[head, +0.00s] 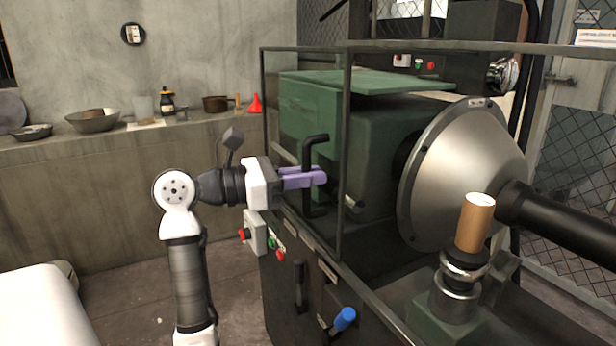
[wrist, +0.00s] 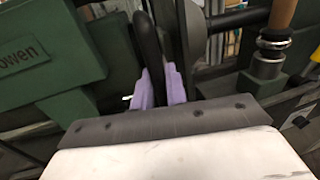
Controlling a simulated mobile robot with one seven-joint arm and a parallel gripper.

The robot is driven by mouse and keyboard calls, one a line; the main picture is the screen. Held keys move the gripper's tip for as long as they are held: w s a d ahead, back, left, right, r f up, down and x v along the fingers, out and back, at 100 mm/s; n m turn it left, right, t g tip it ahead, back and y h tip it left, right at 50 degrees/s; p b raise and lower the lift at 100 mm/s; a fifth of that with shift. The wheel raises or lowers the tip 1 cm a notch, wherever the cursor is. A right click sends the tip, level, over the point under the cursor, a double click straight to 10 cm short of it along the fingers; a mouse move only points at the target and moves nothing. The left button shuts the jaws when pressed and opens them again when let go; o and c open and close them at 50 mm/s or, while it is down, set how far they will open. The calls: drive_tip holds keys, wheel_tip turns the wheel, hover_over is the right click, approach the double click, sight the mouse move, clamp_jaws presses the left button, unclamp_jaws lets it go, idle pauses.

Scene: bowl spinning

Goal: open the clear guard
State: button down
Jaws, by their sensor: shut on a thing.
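The clear guard (head: 302,108) is a see-through panel in a dark frame on the left front of the green machine. Its black handle (head: 317,139) stands upright on the panel. My gripper (head: 318,177) has purple fingers shut on the middle of this handle. In the wrist view, the purple fingers (wrist: 160,85) lie on both sides of the dark handle (wrist: 147,45). The fingertips are partly hidden by the handle there. Behind the guard are the green headstock (head: 370,130) and a large metal disc (head: 465,170).
A wooden-handled tool post (head: 474,225) and a thick black bar (head: 570,220) are at the right. A control box (head: 256,234) and a blue-knobbed lever (head: 344,318) are on the machine's front. A ledge (head: 200,119) with pans runs along the back wall.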

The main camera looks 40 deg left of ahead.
drive_tip(key=c, duration=1.5)
unclamp_jaws()
drive_tip(key=v, duration=1.4)
